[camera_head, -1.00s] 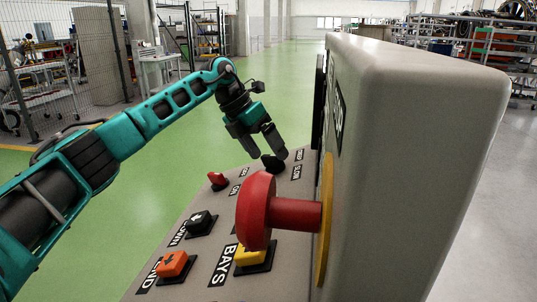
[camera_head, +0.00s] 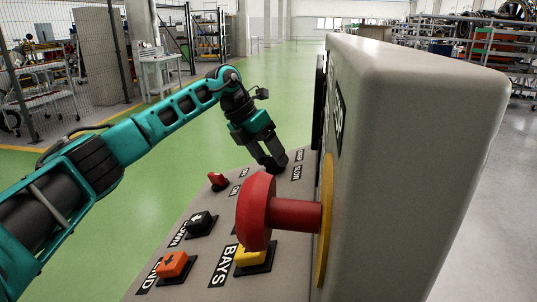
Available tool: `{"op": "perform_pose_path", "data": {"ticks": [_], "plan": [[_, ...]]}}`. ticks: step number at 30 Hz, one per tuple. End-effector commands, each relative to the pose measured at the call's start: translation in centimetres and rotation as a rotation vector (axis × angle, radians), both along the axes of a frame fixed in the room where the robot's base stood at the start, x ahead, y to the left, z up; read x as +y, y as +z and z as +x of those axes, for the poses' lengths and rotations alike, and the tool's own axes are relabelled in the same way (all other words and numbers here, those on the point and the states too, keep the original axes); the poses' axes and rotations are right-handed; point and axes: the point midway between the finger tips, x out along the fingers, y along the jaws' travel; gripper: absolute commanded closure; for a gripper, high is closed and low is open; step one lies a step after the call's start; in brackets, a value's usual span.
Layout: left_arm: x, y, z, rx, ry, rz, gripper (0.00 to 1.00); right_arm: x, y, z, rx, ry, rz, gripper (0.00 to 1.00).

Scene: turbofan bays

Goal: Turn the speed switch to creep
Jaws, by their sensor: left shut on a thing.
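My left gripper (camera_head: 272,162) reaches down at the far end of the grey sloping control panel (camera_head: 200,268). Its dark fingers are shut on a black knob there, which they largely hide; small labels beside it are too small to read surely. I take this knob to be the speed switch, but its pointing direction cannot be told. A second, red switch (camera_head: 217,180) stands on the panel to the left of the gripper, apart from it. My right gripper is not in view.
A large red mushroom button (camera_head: 257,212) juts from the upright grey box (camera_head: 420,150) at the right, close to the view. Nearer on the panel are a black button (camera_head: 200,221), an orange button (camera_head: 172,265) and a yellow button (camera_head: 250,257). Green floor lies open behind.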

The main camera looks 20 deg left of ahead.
Motion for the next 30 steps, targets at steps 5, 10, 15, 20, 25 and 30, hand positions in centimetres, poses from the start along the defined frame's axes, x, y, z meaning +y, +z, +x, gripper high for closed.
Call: {"op": "perform_pose_path", "data": {"ticks": [5,10,15,20,25,30], "plan": [[0.0,0.1,0.0,0.0,0.001,-0.001,0.65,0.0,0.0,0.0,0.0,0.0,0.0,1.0],[0.0,0.2,0.0,0.01,0.025,-0.004,0.65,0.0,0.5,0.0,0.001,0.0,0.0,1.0],[0.0,0.4,0.0,0.039,0.092,-0.011,0.65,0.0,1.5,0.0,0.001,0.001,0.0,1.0],[0.0,0.5,0.0,0.086,0.2,-0.024,0.65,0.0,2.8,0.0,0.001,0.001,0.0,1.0],[0.0,0.4,0.0,0.146,0.343,-0.039,0.65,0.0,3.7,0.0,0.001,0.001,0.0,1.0],[-0.1,0.3,0.1,0.208,0.489,-0.056,0.65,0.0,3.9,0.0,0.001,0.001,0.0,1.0]]}}
